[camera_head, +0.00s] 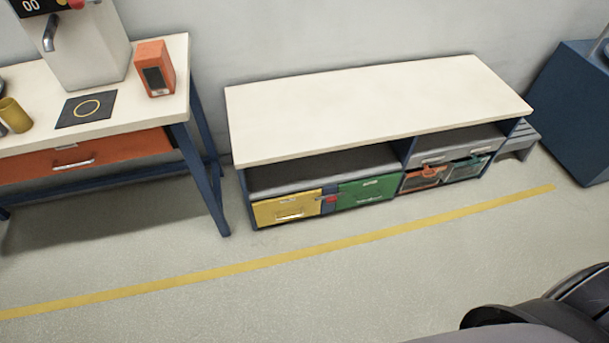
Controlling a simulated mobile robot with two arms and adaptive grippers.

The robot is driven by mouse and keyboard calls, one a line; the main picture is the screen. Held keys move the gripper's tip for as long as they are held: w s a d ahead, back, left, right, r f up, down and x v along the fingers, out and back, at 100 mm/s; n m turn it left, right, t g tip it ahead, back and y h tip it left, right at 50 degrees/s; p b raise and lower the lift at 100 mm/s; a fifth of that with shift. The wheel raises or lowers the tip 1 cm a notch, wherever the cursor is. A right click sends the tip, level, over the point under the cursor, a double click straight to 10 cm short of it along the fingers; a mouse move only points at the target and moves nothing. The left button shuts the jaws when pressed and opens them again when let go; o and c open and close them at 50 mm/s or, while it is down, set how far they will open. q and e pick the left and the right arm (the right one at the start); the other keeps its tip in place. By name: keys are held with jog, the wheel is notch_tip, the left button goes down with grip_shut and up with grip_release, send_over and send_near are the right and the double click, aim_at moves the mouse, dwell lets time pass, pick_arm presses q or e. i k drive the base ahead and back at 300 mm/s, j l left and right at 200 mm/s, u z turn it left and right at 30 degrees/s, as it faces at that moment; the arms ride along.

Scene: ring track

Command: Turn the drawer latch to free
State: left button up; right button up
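A low bench with a cream top (370,105) stands against the wall. In its lower front are a yellow drawer (285,206) and a green drawer (366,191), both looking shut. A small red piece (330,199) sits on a blue post between them; it may be a latch, but its position is too small to read. On the left, a table's orange drawer (86,155) has a metal handle (73,163) and a small pale fitting (66,147) above it. I cannot tell which part is the drawer latch. Neither gripper is in view.
The left table (150,105) holds a grey machine (85,45), an orange box (154,68) and a black mat (86,109). Clear-fronted bins (422,178) fill the bench's right end. A grey step (519,140) and a blue cabinet (574,115) stand right. Floor in front is clear.

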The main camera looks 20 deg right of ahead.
aim_at(330, 198)
jog(key=z, duration=0.8)
